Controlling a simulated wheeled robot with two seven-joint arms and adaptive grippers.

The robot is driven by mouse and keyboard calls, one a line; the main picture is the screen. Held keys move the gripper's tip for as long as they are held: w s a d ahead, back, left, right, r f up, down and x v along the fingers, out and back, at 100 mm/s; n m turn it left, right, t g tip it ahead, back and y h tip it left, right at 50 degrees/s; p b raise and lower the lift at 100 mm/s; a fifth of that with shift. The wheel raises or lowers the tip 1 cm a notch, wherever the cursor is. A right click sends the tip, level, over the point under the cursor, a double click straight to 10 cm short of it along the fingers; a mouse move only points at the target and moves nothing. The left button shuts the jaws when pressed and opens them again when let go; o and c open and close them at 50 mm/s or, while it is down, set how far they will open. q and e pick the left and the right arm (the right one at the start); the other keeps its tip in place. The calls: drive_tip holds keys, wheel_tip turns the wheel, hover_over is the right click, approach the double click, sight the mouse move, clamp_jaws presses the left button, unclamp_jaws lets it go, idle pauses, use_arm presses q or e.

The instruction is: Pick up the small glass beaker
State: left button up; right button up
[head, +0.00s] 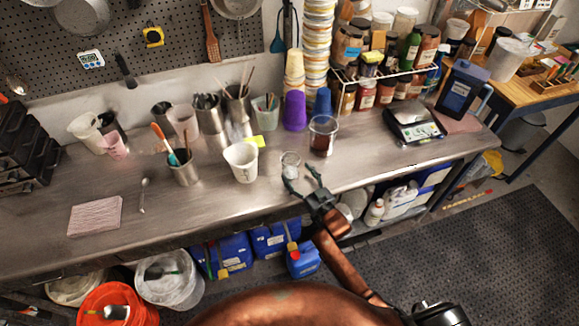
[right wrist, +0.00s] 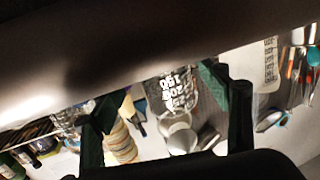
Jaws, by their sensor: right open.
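The small glass beaker (head: 290,161) is clear and stands upright near the front of the metal bench. In the right wrist view the clear beaker (right wrist: 170,93) shows white printed marks and lies between my two fingers in the picture. My right gripper (head: 298,178) is open, its dark fingers spread, just in front of the beaker at the bench's front edge. It also shows in the right wrist view (right wrist: 165,112). I cannot tell whether a finger touches the glass. My left gripper is not in view.
A larger glass with dark red contents (head: 322,140) stands behind and right of the beaker. A white pitcher (head: 241,163) stands to its left. Purple cups (head: 294,111) and a scale (head: 413,123) are farther back.

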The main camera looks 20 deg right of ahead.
sight(287, 162)
drive_tip(key=x, duration=0.4)
drive_tip(key=shift+s+a+f, duration=0.1)
drive_tip(key=shift+a+f, duration=0.05)
drive_tip(key=shift+a, duration=0.05)
drive_tip(key=shift+w+a, duration=0.1)
drive_tip(key=shift+w, duration=0.3)
drive_tip(key=c, duration=1.2)
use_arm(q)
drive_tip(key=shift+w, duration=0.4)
use_arm(e)
drive_tip(key=shift+c, duration=0.6)
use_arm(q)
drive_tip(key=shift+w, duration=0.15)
